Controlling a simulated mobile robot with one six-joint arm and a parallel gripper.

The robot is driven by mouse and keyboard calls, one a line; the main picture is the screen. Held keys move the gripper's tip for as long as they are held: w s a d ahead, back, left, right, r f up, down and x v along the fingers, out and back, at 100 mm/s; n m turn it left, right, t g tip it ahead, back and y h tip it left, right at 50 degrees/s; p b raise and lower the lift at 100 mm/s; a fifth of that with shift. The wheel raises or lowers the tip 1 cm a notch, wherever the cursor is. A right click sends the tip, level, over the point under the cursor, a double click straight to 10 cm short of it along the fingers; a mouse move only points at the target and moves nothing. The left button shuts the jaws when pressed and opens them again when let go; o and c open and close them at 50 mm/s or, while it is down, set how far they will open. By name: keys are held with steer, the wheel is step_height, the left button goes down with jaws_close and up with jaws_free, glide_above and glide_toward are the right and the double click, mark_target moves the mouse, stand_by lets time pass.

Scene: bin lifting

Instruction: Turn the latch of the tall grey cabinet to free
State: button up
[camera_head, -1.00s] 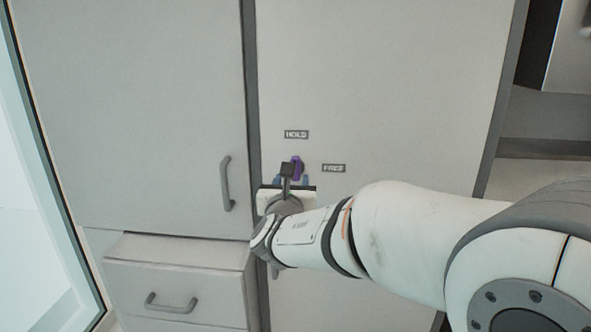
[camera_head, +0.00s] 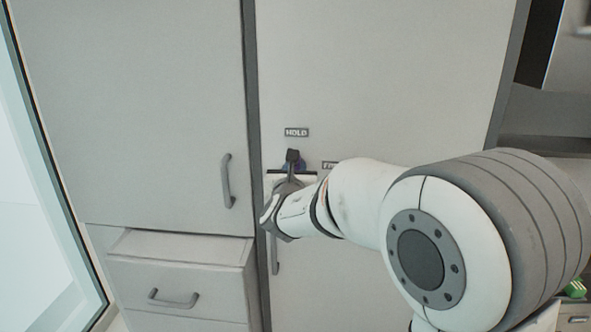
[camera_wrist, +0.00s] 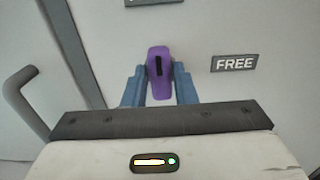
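The purple latch (camera_wrist: 159,68) with a black stripe stands upright on the tall grey cabinet door (camera_head: 390,70). Its top end points up, towards the HOLD label (camera_head: 296,132). The FREE label (camera_wrist: 235,62) is to its right in the wrist view and partly covered by my arm in the head view. My gripper (camera_wrist: 159,84) has its blue fingers on either side of the latch, with narrow gaps seeming to show between them and it. In the head view my gripper (camera_head: 292,166) hides most of the latch.
A cabinet door with a grey handle (camera_head: 227,181) stands to the left, with a slightly open drawer (camera_head: 180,275) below it. A vertical handle (camera_head: 274,254) is below my gripper. A glass panel edge is at far left.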

steer(key=c, duration=0.4)
steer(key=shift+d, duration=0.15)
jaws_close()
steer(key=shift+f, duration=0.1)
steer(key=shift+b, duration=0.6)
steer(key=m+b, duration=0.6)
steer(key=b, duration=0.3)
steer(key=m+b, duration=0.6)
steer(key=b, duration=0.3)
steer(key=f+m+b, duration=0.1)
steer(key=m+b, duration=0.4)
steer(key=b, duration=0.4)
steer(key=shift+d+m+b, duration=0.35)
steer(key=shift+m, duration=0.05)
